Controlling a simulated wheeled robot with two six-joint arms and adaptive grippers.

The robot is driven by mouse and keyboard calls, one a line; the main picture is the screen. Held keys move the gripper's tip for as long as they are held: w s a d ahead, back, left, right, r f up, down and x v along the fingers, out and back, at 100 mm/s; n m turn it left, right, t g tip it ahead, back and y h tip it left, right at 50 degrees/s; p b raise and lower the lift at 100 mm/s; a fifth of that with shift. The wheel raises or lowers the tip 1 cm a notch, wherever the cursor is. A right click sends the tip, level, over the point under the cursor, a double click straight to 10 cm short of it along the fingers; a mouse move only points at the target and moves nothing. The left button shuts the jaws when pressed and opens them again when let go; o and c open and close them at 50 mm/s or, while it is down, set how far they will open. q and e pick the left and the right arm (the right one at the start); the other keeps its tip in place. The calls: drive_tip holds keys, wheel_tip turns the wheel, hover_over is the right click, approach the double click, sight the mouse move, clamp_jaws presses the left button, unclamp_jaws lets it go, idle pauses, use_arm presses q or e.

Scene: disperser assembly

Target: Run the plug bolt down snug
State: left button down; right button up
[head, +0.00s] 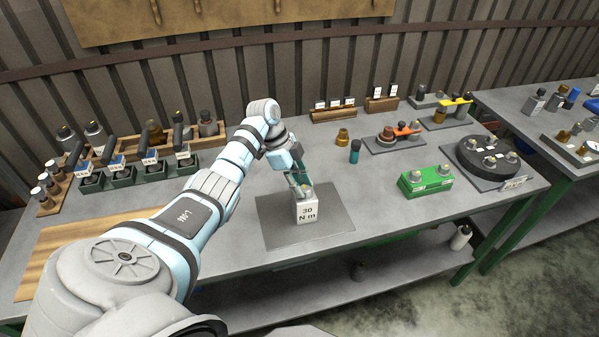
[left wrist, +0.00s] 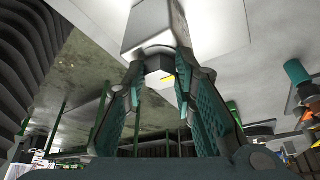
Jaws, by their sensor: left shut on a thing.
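A pale block (head: 306,211) marked "30 N m" stands upright on the grey mat (head: 337,227) at the front middle of the bench. The plug bolt (left wrist: 158,66) shows in the left wrist view as a grey faceted head with a yellow mark, at the end of the block. My left gripper (head: 301,185) is right above the block, its teal fingers around the bolt head. In the left wrist view the fingertips (left wrist: 160,72) close on the head from both sides. The bolt's shank and seating are hidden. My right gripper is not in view.
Dark green trays (head: 153,175) with tools stand at the back left. A brown part (head: 342,137) and a teal-and-black tool (head: 355,151) stand behind the mat. A green box (head: 425,181) and a black disc fixture (head: 488,158) are at the right. The bench just right of the mat is clear.

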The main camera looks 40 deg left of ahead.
use_arm(q)
drive_tip(key=shift+f+m+g+b, duration=0.1)
drive_tip(key=shift+m+g+b, duration=0.2)
drive_tip(key=shift+m+b, duration=0.3)
drive_tip(key=c, duration=1.3)
unclamp_jaws()
drive_tip(key=shift+a+r, duration=0.15)
drive_tip(key=shift+r, duration=0.1)
drive_tip(key=v, duration=0.7)
